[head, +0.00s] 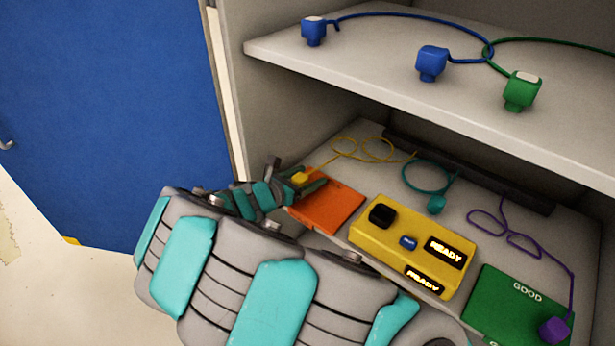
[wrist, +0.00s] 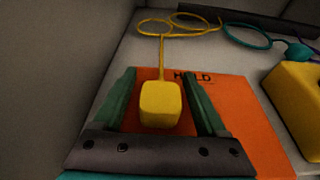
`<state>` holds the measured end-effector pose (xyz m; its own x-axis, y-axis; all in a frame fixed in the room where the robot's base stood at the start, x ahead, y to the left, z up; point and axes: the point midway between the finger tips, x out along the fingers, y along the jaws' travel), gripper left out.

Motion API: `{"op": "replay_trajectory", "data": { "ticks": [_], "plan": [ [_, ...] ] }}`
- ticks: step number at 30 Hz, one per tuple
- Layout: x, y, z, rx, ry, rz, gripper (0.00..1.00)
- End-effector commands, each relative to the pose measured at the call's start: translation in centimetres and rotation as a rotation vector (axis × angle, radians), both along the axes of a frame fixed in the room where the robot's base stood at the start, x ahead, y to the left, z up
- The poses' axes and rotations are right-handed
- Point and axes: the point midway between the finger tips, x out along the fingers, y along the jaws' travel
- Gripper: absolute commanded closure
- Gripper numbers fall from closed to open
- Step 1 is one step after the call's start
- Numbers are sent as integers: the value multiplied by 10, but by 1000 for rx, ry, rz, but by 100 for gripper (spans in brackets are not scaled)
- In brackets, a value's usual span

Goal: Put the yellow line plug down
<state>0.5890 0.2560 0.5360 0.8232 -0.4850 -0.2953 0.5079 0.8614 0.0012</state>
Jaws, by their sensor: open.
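The yellow line plug (wrist: 161,104) rests on or just above the orange mat marked HOLD; I cannot tell if it touches. Its yellow cord runs back in loops along the lower shelf. In the head view the plug (head: 300,178) shows small at the mat's left end. My gripper (wrist: 165,95) is open, with a green finger on each side of the plug and a gap to both. The gripper also shows in the head view (head: 307,182), over the orange mat (head: 334,208).
A yellow box (head: 372,240) with READY displays stands right of the mat. A teal plug (head: 436,204) lies behind it. A purple plug (head: 555,330) sits on a green GOOD mat (head: 510,308). The upper shelf (head: 380,80) holds blue and green plugs. The cabinet wall is close at left.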

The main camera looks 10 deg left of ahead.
Motion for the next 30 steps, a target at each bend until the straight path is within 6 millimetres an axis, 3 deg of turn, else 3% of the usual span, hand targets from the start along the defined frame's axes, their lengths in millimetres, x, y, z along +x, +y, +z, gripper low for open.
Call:
{"op": "replay_trajectory", "data": {
  "ticks": [8,21,30],
  "plan": [
    [-9,7,6,0,0,3,26],
    [-77,46,30,2,-1,3,26],
    [-98,59,38,0,0,2,26]
  ]
}}
